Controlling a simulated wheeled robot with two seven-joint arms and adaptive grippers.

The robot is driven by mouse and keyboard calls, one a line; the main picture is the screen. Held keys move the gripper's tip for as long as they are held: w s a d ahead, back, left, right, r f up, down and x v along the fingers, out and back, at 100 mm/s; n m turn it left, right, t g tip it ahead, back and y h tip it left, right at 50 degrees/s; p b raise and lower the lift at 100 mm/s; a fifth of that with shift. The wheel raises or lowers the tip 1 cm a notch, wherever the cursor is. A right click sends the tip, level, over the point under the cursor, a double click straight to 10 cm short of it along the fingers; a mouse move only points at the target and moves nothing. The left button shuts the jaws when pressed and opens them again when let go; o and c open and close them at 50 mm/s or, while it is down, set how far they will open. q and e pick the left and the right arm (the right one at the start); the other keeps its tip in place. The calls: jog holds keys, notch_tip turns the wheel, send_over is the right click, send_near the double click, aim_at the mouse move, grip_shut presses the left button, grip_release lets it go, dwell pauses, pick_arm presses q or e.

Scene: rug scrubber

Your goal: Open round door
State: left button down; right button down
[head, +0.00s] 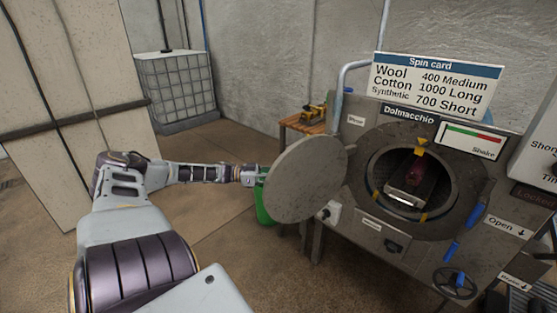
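The round door (306,180) is a grey disc that stands swung open to the left of the grey machine (380,240). The machine's round opening (452,182) is uncovered. A dark red rolled-looking item (416,172) shows inside it. My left arm reaches in from the left, and my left gripper (260,174) is at the door's left edge. Its fingertips are small and partly hidden by the door, so I cannot tell whether they touch or grip it. My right gripper is not in view.
A "Spin card" sign (436,86) stands on the machine. A handwheel (455,283) and blue handles (462,231) are on its front. A green bucket (264,206) is behind the door, near a wooden table (303,124). A caged tank (177,88) stands at the back.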

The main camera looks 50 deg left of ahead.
pick_arm(q)
jog(key=c, duration=1.9)
grip_release()
jog(key=o, duration=0.5)
jog(key=shift+s+a, duration=0.1)
jog(key=shift+v, duration=5.85)
